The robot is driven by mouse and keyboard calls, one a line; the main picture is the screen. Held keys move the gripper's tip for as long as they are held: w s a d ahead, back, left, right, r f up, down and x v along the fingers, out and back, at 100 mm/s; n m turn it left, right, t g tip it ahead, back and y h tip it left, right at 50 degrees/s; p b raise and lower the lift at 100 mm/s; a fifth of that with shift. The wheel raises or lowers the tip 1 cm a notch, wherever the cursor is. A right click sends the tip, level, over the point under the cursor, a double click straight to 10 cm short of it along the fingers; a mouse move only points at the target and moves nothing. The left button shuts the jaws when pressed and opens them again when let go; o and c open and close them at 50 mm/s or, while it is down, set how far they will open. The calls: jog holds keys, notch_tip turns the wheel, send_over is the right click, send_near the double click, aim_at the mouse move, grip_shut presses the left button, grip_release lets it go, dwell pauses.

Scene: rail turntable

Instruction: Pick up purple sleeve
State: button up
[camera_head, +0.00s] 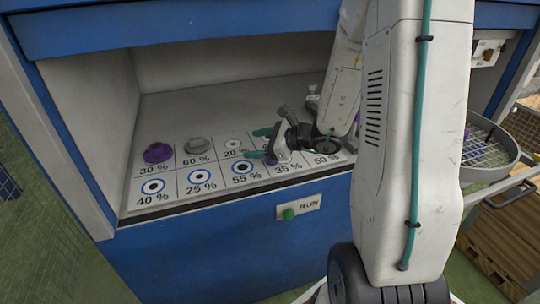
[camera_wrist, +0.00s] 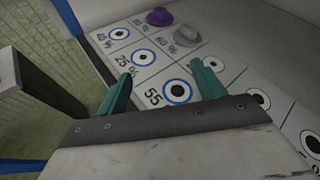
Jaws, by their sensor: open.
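The purple sleeve (camera_head: 157,152) sits on the 30 % cell at the back left of the marked panel. It also shows in the wrist view (camera_wrist: 159,17), at the top beyond the fingers. My gripper (camera_head: 258,143) has two teal fingers, spread apart with nothing between them. It is to the right of the purple sleeve, apart from it, above the panel near the 55 % cell. A small purple patch beside my gripper in the head view is partly hidden and unclear.
A grey knob-like piece (camera_head: 198,146) stands on the 60 % cell, right beside the purple sleeve. The other visible cells hold flat ring marks. The alcove's left wall (camera_head: 85,130) is close to the sleeve. A green RUN button (camera_head: 289,214) is on the blue front.

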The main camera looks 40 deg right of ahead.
jog(key=d+f+m+h, duration=0.1)
jog(key=d+f+m, duration=0.1)
jog(key=d, duration=0.1)
jog(key=d+f+m+t+h, duration=0.1)
jog(key=d+f+m+h, duration=0.1)
jog(key=d+f, duration=0.1)
jog(key=d+f+m+t+h, duration=0.1)
jog(key=d+f+m+h, duration=0.1)
jog(key=d+f+m, duration=0.1)
jog(key=shift+w+d, duration=0.2)
jog(key=shift+d, duration=0.45)
jog(key=shift+w+d+f, duration=0.1)
jog(key=shift+w+f, duration=0.1)
jog(key=shift+f, duration=0.05)
jog(key=x, duration=0.7)
jog(key=shift+w+r, duration=0.15)
jog(key=shift+w, duration=0.05)
jog(key=c, duration=1.2)
jog(key=shift+r, duration=0.2)
